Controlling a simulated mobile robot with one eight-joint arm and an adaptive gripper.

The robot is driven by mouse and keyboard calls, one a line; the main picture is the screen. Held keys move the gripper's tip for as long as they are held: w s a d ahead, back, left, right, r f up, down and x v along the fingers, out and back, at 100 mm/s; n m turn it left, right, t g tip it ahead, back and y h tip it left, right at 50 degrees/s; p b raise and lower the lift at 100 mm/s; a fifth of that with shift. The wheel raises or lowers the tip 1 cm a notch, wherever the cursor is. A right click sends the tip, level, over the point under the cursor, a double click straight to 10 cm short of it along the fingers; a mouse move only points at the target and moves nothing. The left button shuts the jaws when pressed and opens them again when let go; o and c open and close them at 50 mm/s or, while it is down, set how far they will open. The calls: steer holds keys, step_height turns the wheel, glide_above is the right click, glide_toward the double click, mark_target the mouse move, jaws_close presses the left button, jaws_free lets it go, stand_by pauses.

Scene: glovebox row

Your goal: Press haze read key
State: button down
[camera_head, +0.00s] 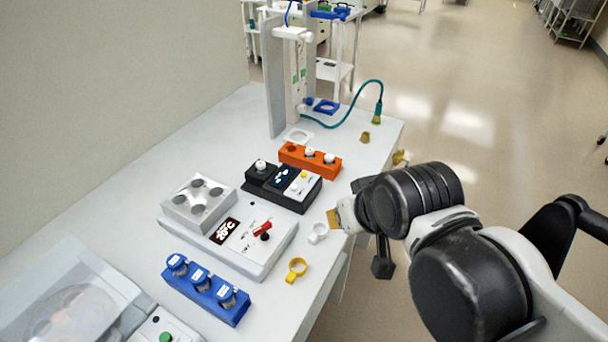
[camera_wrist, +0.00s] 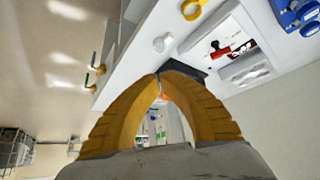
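A black meter (camera_head: 284,187) stands on the white bench; it appears to be the haze meter. It has a white-capped vial at its left end, a dark display with pale blue marks, and a white key panel (camera_head: 299,184) with a yellow key (camera_head: 304,175). The key labels are too small to read. My gripper (camera_head: 333,218) is at the bench's right edge, to the right of the meter and apart from it. In the wrist view, the yellow fingers (camera_wrist: 158,76) meet at their tips with nothing between them. They hide most of the meter there.
An orange rack (camera_head: 310,161) with white-capped vials stands behind the meter. A heater block with a red lever (camera_head: 263,229) and a blue rack (camera_head: 205,293) stand in front.

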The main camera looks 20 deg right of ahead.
steer(key=w+a+r+m+y+p, duration=0.1)
steer(key=w+r+m+p, duration=0.2)
steer(key=w, duration=0.9)
steer(key=m+t+y+p, duration=0.1)
steer(key=m+y+p, duration=0.1)
steer(key=p, duration=0.2)
glide_above(301, 173)
step_height(301, 173, down, 3)
steer(key=shift+w, duration=0.1)
steer(key=shift+f, duration=0.15)
step_height(301, 173, down, 9)
steer(key=b, duration=0.7)
steer(key=shift+r, duration=0.2)
steer(key=shift+f+b, duration=0.4)
steer(key=shift+b, duration=0.15)
